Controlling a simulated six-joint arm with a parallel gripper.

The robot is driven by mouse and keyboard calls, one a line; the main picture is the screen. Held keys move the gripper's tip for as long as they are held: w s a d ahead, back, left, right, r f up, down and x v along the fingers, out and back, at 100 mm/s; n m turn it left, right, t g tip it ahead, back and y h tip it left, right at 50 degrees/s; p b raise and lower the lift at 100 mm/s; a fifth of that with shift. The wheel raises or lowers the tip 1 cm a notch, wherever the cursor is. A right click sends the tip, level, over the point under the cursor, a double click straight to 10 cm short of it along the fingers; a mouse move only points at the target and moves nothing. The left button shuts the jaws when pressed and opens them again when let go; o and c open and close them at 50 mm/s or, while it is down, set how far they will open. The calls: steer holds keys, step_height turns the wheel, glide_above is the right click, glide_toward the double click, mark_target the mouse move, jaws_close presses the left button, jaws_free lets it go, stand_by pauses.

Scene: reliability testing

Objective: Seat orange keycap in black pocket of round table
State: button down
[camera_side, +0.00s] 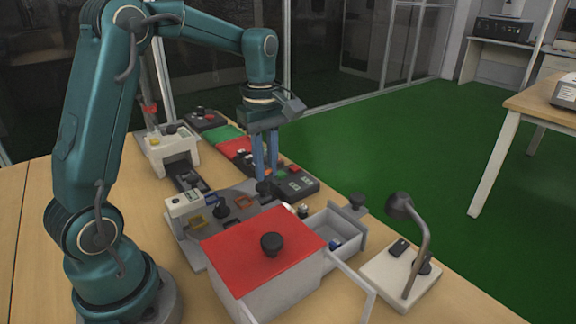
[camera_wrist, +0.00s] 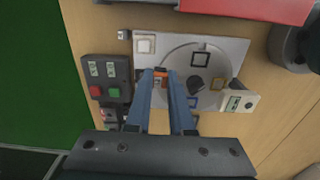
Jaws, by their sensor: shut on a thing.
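My gripper (camera_wrist: 160,74) is shut on a small orange piece, the orange keycap (camera_wrist: 160,78), between its blue fingertips. In the side view my gripper (camera_side: 266,180) points down over the right part of the grey plate; the keycap is too small to make out there. The round table (camera_wrist: 182,62) is a grey disc on that plate, with a dark knob in its middle. A black square pocket (camera_wrist: 200,59) shows on the disc, up and to the right of the fingertips in the wrist view. My fingertips are apart from this pocket. Height above the disc is unclear.
A yellow-rimmed pocket (camera_wrist: 217,83) is also on the disc. A red-lidded box (camera_side: 262,262) with an open drawer (camera_side: 345,232) stands close by. A button box (camera_side: 296,184) is beside the plate. A lamp on a white base (camera_side: 400,275) stands at the front right.

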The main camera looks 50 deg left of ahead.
steer(key=s+f, duration=0.1)
steer(key=s, duration=0.1)
steer(key=s+f, duration=0.1)
steer(key=s, duration=0.1)
steer(key=s+f, duration=0.1)
steer(key=s, duration=0.2)
steer(key=shift+s+a+f, duration=0.1)
steer(key=shift+a+f, duration=0.05)
steer(key=shift+a, duration=0.1)
steer(key=shift+s+a, duration=0.1)
steer(key=shift+s, duration=0.25)
steer(key=shift+f, duration=2.1)
steer(key=shift+f, duration=0.5)
steer(key=c, duration=0.7)
jaws_free()
steer(key=shift+r, duration=3)
